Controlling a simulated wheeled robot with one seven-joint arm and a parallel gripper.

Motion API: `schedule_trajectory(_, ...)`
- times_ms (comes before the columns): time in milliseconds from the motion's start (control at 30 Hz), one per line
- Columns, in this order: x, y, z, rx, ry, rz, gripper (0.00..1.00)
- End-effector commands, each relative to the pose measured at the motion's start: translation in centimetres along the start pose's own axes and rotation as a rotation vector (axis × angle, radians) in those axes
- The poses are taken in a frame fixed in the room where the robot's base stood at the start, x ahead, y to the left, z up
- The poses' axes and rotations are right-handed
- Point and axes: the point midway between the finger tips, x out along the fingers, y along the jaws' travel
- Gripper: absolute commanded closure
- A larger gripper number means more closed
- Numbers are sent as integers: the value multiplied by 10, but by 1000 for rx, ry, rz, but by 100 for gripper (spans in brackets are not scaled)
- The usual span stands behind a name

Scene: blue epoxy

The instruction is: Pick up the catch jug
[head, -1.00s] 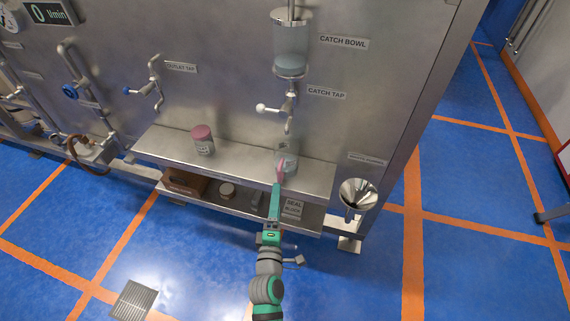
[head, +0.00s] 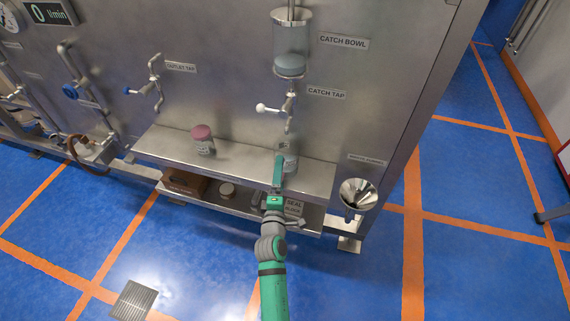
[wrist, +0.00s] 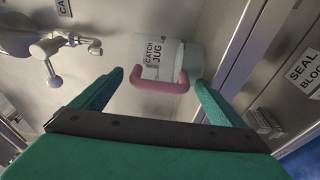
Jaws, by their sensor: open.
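The catch jug (wrist: 185,53) is a clear, pale vessel with a white "CATCH JUG" label and a pink handle (wrist: 160,84). In the head view the jug (head: 289,152) stands on the upper steel shelf below the catch tap, partly hidden by my gripper. My gripper (wrist: 160,80) is open in the wrist view, its two green fingers on either side of the pink handle. I cannot tell how deep the handle lies between the fingertips. In the head view my gripper (head: 279,162) is right in front of the jug.
The catch tap (head: 288,108) and catch bowl (head: 291,45) are above the jug. A pink-lidded jar (head: 203,140) stands to the left on the upper shelf (head: 240,160). The lower shelf holds a brown box (head: 184,183) and a round tin. A steel funnel (head: 358,192) is at right.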

Motion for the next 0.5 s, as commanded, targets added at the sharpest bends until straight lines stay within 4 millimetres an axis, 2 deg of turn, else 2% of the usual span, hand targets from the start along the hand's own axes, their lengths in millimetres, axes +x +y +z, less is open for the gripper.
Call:
schedule_trajectory(100, 7, 0, 0, 0, 0, -1, 7)
schedule_trajectory(333, 7, 0, 0, 0, 0, 0, 7)
schedule_trajectory(500, 7, 0, 0, 0, 0, 0, 48)
